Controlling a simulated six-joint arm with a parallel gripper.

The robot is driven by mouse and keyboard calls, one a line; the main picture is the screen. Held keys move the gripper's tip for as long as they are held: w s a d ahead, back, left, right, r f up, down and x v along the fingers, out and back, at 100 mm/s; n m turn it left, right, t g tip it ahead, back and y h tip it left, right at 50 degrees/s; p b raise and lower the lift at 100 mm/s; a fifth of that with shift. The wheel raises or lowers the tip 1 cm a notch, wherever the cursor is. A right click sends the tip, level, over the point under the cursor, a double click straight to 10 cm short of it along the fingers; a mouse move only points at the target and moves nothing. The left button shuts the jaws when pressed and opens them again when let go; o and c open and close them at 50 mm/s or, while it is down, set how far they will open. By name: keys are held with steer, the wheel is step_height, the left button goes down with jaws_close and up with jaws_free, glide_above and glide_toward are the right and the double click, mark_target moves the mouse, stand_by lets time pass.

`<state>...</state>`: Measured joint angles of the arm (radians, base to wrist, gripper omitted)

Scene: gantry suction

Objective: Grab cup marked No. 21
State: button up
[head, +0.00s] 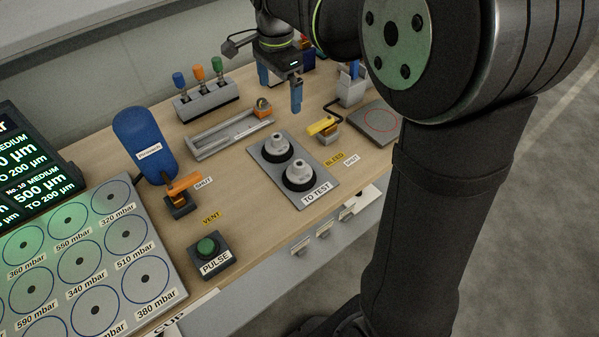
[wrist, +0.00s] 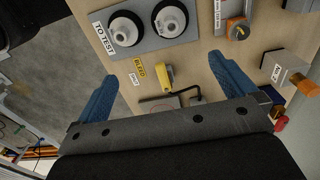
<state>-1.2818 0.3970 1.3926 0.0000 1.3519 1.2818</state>
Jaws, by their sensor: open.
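Two suction cups with black skirts and pale fittings stand on the grey TO TEST plate (head: 258,157). The far cup (head: 277,146) and the near cup (head: 299,174) are side by side. I cannot read a No. 21 mark on either. My gripper (head: 281,92) is open and empty, with blue fingers, above the bench behind the plate. In the wrist view the gripper (wrist: 163,68) has its fingers wide apart. There the near cup (wrist: 125,29) and far cup (wrist: 170,18) are at the top, beyond the fingertips.
A yellow bleed lever (head: 322,126) stands right of the plate, near a square pad with a red circle (head: 380,122). A grey slotted rail (head: 228,132) lies behind. A blue cylinder (head: 144,143), orange lever (head: 184,184) and PULSE button (head: 207,247) are left. Bare wood surrounds the plate.

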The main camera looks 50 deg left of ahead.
steer(key=c, duration=1)
steer(key=n, duration=1.7)
glide_above(299, 164)
steer(key=s, duration=0.1)
step_height(299, 164, down, 12)
steer(key=shift+f, duration=0.1)
steer(key=shift+w+d+f, duration=0.15)
steer(key=shift+d+f, duration=0.05)
steer(key=shift+f, duration=1.1)
steer(key=shift+w+d+f, duration=0.15)
steer(key=shift+f, duration=1.1)
